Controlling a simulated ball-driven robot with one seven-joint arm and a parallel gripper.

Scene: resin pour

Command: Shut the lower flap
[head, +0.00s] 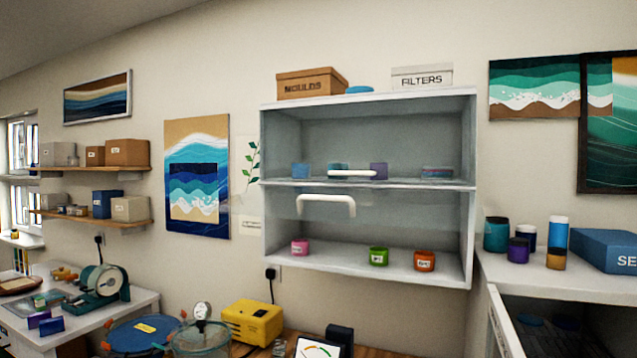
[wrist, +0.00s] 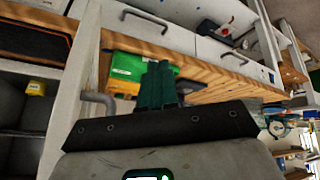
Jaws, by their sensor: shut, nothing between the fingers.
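The wall cabinet (head: 468,150) has an upper and a lower compartment, each with a see-through front. The lower flap's white handle (head: 326,204) shows large, high in front of the lower compartment, so the flap appears raised open; its clear pane is hard to make out. The upper flap's handle (head: 352,173) lies along the bottom of the upper compartment, and that flap looks shut. My gripper (wrist: 160,82) shows only in the wrist view, its dark green fingers together and empty. The cabinet flaps cannot be made out in the wrist view.
Pink (head: 299,247), green (head: 378,256) and orange (head: 424,261) jars stand in the lower compartment. A moulds box (head: 311,83) and a filters box (head: 422,76) sit on top. Below are a yellow case (head: 252,322) and a scale (head: 318,348). A counter with jars is at right.

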